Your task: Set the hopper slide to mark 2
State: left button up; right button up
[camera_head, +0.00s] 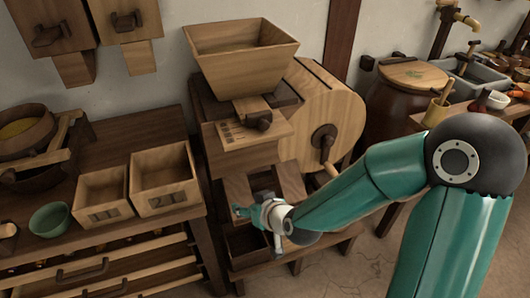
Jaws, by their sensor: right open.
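The wooden hopper (241,58) is a flared open box on top of the mill, and it looks empty. The hopper slide (252,108) is under it, with a dark knob (263,121) at its front. A pale board (241,134) below the slide has small dark marks on its left part. They are too small to read, so I cannot tell which mark the slide is at. My right gripper (257,228) is open, in front of the mill's lower part, well below the knob and apart from it. My left gripper is out of view.
A round wooden drum (325,108) with a crank is right of the hopper. A dark box (247,243) is below my right gripper. Left, a bench holds two wooden bins (164,181) and a green bowl (50,219). A lidded barrel (400,105) stands behind my right arm.

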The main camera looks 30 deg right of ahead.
aim_at(265, 128)
pick_arm(q)
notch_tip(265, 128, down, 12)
jog(key=b, duration=0.9)
pick_arm(e)
jog(key=s+d+r+m+t+h, duration=0.1)
jog(key=s+d+r+t+h, duration=0.35)
jog(key=d+r+t, duration=0.55)
pick_arm(q)
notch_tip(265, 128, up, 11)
jog(key=p, duration=1)
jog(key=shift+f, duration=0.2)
pick_arm(e)
jog(key=w+g, duration=0.1)
jog(key=w, duration=0.4)
jog(key=w+d+r+g, duration=0.1)
jog(key=w, duration=0.5)
jog(key=w+d+r+g, duration=0.1)
jog(key=w, duration=0.4)
jog(key=shift+w+d+r, duration=0.1)
jog(key=shift+w+d, duration=0.1)
jog(key=shift+w, duration=0.05)
jog(key=shift+c, duration=0.3)
grip_shut()
